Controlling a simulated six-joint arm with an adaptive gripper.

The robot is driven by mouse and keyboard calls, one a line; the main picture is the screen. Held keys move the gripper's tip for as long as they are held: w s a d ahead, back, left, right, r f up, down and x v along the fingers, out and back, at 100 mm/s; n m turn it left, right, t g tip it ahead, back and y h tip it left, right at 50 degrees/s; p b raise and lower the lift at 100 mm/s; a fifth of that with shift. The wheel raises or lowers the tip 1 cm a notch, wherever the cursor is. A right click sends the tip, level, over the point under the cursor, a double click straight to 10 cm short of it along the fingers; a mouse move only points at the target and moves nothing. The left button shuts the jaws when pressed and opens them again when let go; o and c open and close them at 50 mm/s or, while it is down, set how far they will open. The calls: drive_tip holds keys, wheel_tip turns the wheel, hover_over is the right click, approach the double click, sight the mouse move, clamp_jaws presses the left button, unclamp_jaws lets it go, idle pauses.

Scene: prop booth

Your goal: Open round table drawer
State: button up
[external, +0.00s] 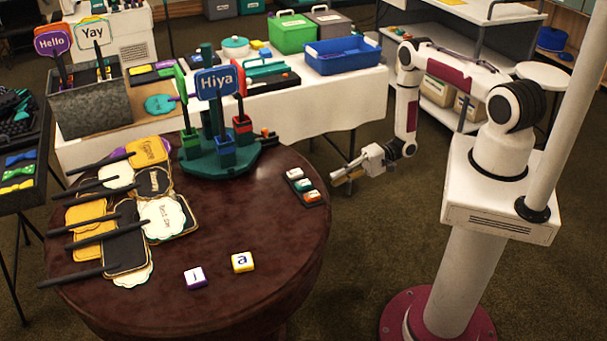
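The round table (235,295) has a dark, glossy reddish-brown top and stands at left centre. Its curved side (312,285) shows only partly under the rim. I cannot make out a drawer front or handle on it. My gripper (340,178) hangs just off the table's right edge, at about the height of the top. It points left and seems apart from the table. Its fingertips are too small to tell whether they are open or shut, and I see nothing held in them.
On the round table are a green stand (222,155) with signs, several paddle signs (125,248), letter blocks (243,262) and a small block tray (304,187). A white table (340,95) with bins stands behind. Floor between table and my base is clear.

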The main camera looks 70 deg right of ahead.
drive_tip(key=shift+w+a, duration=0.1)
drive_tip(key=shift+w, duration=0.05)
drive_tip(key=shift+x, duration=3.7)
clamp_jaws()
